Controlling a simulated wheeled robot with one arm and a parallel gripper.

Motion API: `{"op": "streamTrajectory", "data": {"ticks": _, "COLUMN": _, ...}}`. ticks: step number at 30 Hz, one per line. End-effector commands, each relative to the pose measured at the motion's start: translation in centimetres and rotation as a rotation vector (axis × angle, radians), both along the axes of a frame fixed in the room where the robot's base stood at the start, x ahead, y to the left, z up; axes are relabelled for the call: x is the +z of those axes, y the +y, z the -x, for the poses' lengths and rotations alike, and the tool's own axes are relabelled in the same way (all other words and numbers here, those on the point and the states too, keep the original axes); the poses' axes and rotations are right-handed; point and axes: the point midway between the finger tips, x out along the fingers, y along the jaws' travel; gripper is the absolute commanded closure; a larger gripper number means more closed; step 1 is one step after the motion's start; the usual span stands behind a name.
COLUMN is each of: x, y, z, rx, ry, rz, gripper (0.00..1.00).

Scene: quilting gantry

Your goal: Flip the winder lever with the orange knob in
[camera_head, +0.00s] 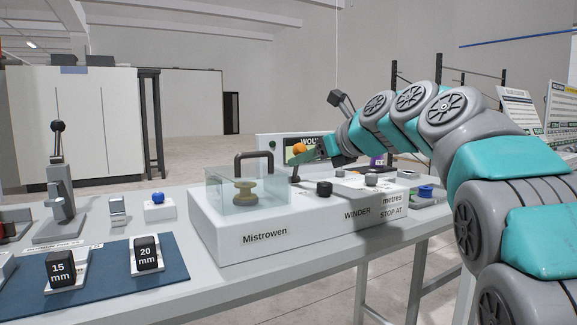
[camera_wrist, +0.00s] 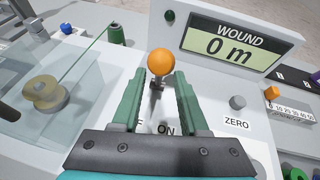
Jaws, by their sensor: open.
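The winder lever's orange knob (camera_wrist: 161,62) stands on a dark stem between the fingertips of my gripper (camera_wrist: 160,80) in the wrist view. The green fingers are open, one on each side of the lever, with gaps to the stem. In the head view the orange knob (camera_head: 300,148) shows at the tip of my gripper (camera_head: 312,152). The winder (camera_head: 240,225) is a white box on the table.
A clear cover (camera_head: 222,190) with a dark handle encloses a yellowish spool left of the lever. The display (camera_wrist: 228,44) reads "WOUND 0 m". A grey knob (camera_wrist: 238,102) marked "ZERO" sits to the right. A blue mat (camera_head: 110,275) holds 15 mm and 20 mm blocks.

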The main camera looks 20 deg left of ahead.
Motion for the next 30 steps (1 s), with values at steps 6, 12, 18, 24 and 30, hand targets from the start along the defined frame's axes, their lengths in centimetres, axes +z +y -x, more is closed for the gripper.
{"op": "streamTrajectory", "data": {"ticks": 6, "x": -1.3, "y": 2.7, "z": -1.6, "rx": 0.001, "ry": -0.003, "rz": 0.001, "gripper": 0.56}}
{"op": "streamTrajectory", "data": {"ticks": 12, "x": -2.3, "y": 4.5, "z": -2.8, "rx": 0.001, "ry": -0.001, "rz": 0.002, "gripper": 0.56}}
{"op": "streamTrajectory", "data": {"ticks": 18, "x": -2.4, "y": 4.9, "z": -2.9, "rx": 0.000, "ry": -0.001, "rz": 0.000, "gripper": 0.56}}
{"op": "streamTrajectory", "data": {"ticks": 24, "x": -2.3, "y": 4.9, "z": -2.9, "rx": 0.001, "ry": -0.002, "rz": 0.000, "gripper": 0.66}}
{"op": "streamTrajectory", "data": {"ticks": 30, "x": -2.3, "y": 4.9, "z": -2.9, "rx": 0.001, "ry": -0.002, "rz": 0.000, "gripper": 0.88}}
